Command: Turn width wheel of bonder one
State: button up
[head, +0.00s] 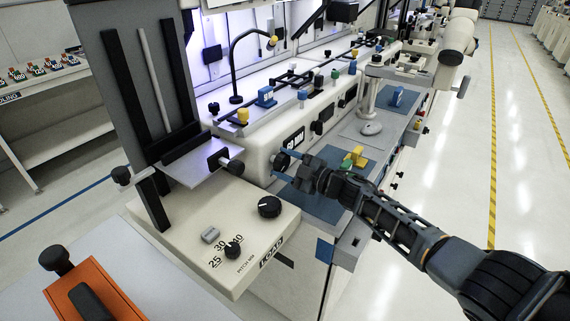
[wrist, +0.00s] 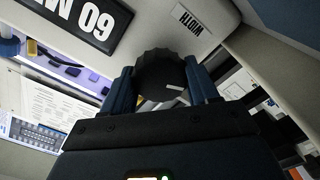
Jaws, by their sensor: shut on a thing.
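The width wheel (wrist: 160,72) is a black knurled knob on the cream front of the bonder. In the wrist view it sits between the two blue fingers of my gripper (wrist: 160,85), which is shut on it. A white WIDTH label (wrist: 187,21) is beside the wheel, and a black plate reading 60 M (wrist: 90,27) is to its left. In the head view my gripper (head: 287,168) reaches from the right to the cream front, below a black display plate (head: 290,139). The wheel is mostly hidden there by the gripper.
A loader unit (head: 210,220) with a black knob (head: 269,206) stands left of my gripper. A blue mat (head: 325,200) with yellow and green parts (head: 354,157) lies below and right of it. An orange box (head: 95,290) is at the lower left. The aisle floor (head: 470,210) is clear.

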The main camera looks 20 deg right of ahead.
jog(key=shift+s+a+f, duration=0.1)
jog(key=o, duration=1)
jog(key=shift+o, duration=0.2)
jog(key=shift+s+d, duration=0.4)
jog(key=shift+d, duration=0.1)
jog(key=shift+v, duration=3.25)
jog(key=shift+c, duration=0.2)
